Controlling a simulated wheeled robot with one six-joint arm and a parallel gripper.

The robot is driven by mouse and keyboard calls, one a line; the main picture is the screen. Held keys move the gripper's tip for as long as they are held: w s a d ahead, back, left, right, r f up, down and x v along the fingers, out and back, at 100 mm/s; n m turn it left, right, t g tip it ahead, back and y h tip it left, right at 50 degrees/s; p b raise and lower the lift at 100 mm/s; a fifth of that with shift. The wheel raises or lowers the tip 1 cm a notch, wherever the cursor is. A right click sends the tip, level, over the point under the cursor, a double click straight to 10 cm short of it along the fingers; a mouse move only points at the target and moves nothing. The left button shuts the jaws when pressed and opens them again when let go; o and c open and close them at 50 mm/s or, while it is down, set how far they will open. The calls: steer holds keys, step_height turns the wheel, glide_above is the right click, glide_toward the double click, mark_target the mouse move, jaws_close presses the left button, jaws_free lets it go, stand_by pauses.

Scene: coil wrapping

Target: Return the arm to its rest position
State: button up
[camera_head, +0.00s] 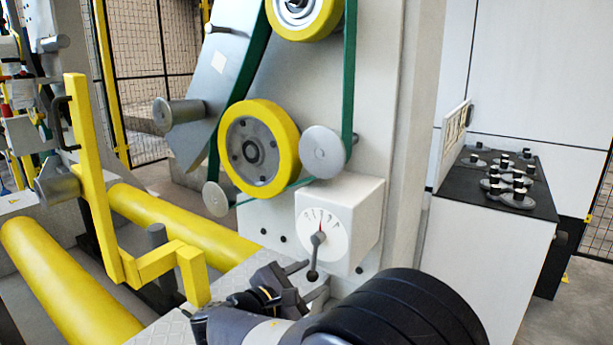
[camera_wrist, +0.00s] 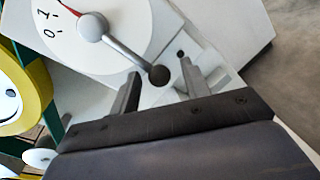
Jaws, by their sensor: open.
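My gripper (camera_head: 316,275) is open in front of the white switch box (camera_head: 365,225). Its two fingers stand apart on either side of the dark knob of a grey lever (camera_head: 315,257). I cannot tell whether either finger touches the knob. The lever hangs down from a white round dial (camera_head: 330,211) with a red mark near its top. In the wrist view, my gripper (camera_wrist: 162,82) shows both fingers spread, with the knob of the lever (camera_wrist: 125,52) between them. The dial (camera_wrist: 88,22) shows 0 and 1 there. My arm is stretched out from the lower right.
Yellow rollers (camera_head: 40,275) and a yellow bent bar (camera_head: 92,185) stand to the left. A yellow-rimmed wheel (camera_head: 285,145) with a green belt (camera_head: 349,70) is above. A white cabinet (camera_head: 475,255) with a black top holding grey parts stands right. Open floor (camera_head: 570,310) shows at far right.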

steer(key=p+v, duration=0.3)
steer(key=v, duration=0.7)
steer(key=b+x, duration=0.3)
steer(key=x, duration=0.7)
steer(key=shift+w+d+f, duration=0.1)
steer(key=shift+w+f, duration=0.05)
steer(key=shift+s+d+r+n, duration=0.25)
steer(key=shift+s+n, duration=0.1)
steer(key=shift+n, duration=0.15)
steer(key=shift+s+d+f, duration=0.1)
steer(key=shift+d, duration=0.05)
